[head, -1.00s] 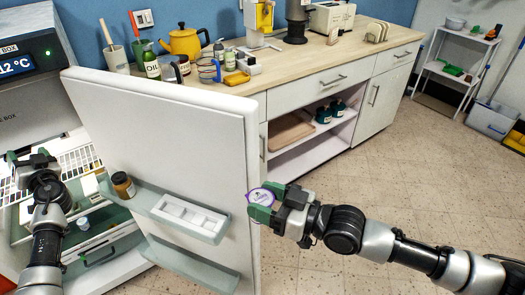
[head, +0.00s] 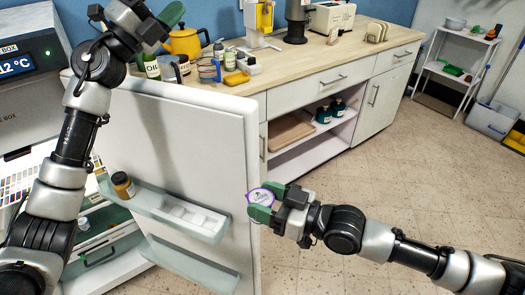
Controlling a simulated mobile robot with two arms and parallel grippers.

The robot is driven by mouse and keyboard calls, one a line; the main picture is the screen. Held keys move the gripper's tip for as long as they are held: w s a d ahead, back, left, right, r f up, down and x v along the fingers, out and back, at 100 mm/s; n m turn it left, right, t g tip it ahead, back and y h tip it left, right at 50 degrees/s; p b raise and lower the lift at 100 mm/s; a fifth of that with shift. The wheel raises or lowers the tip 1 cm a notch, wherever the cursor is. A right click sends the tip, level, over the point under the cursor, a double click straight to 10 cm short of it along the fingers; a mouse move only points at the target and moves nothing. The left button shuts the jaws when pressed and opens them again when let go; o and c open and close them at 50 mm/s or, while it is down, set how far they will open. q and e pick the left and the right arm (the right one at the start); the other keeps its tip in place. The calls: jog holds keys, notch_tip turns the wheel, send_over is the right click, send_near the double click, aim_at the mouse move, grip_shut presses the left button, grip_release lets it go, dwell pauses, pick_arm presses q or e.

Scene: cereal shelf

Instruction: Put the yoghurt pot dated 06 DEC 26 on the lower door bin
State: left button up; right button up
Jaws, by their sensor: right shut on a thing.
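My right gripper (head: 267,206) is shut on a yoghurt pot (head: 260,197) with a white lid and purple rim. It holds the pot just right of the fridge door's free edge. The date on the pot is too small to read. The lower door bin (head: 190,268) is on the inside of the open fridge door (head: 180,140) and looks empty. The upper door bin (head: 165,210) above it holds a brown jar (head: 122,185) and a white tray (head: 190,216). My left gripper (head: 168,22) is raised above the door's top edge; its finger opening is unclear.
The open fridge (head: 85,215) with shelves is at left, partly behind my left arm. A wooden counter (head: 300,60) behind the door carries a yellow kettle (head: 184,42), bottles and a toaster.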

pick_arm(q)
jog(key=s+d+r+m+g+h, duration=0.1)
jog(key=s+d+m+g, duration=1.3)
jog(key=d+m+g, duration=0.2)
jog(key=s+d+f+m+g+y, duration=0.3)
jog(key=s+d+m+g+y, duration=0.15)
jog(key=s+m, duration=0.3)
jog(key=m+t+y, duration=0.5)
jog(key=m+y, duration=1.1)
jog(key=m, duration=0.7)
send_near(261, 198)
jog(key=shift+h, duration=0.25)
jog(key=f, duration=0.6)
jog(key=a+f, duration=0.1)
jog(key=f, duration=0.2)
jog(key=shift+f, duration=0.35)
